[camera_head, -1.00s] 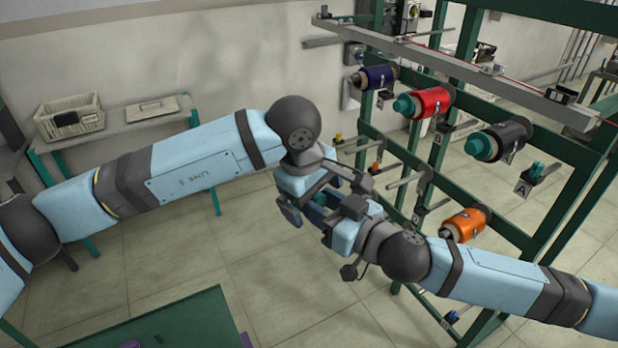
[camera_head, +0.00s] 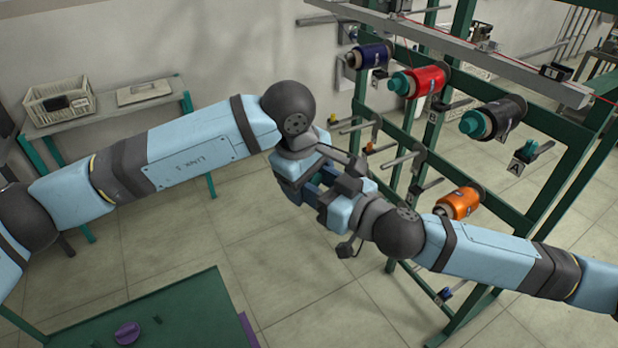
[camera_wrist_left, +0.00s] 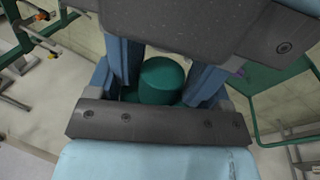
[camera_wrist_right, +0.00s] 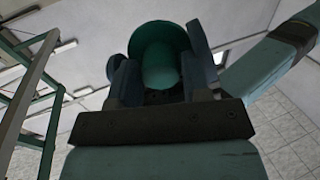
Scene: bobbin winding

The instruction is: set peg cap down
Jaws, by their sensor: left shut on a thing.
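A green peg cap shows between the fingers of my left gripper in the left wrist view (camera_wrist_left: 162,82). My left gripper (camera_head: 314,184) is shut on it. In the right wrist view the cap (camera_wrist_right: 160,58), with a wide rim and narrower stem, also stands between the fingers of my right gripper (camera_wrist_right: 163,82). The two grippers face each other closely in mid-air, in front of the rack. In the head view they hide the cap. I cannot tell whether the right fingers press on it.
A green rack (camera_head: 400,150) at the right carries blue (camera_head: 371,56), red (camera_head: 420,81), black (camera_head: 495,118) and orange (camera_head: 459,203) bobbins. A green-topped table (camera_head: 185,318) with a purple round piece (camera_head: 128,332) stands at the lower left. A basket (camera_head: 60,100) sits on a back-left bench.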

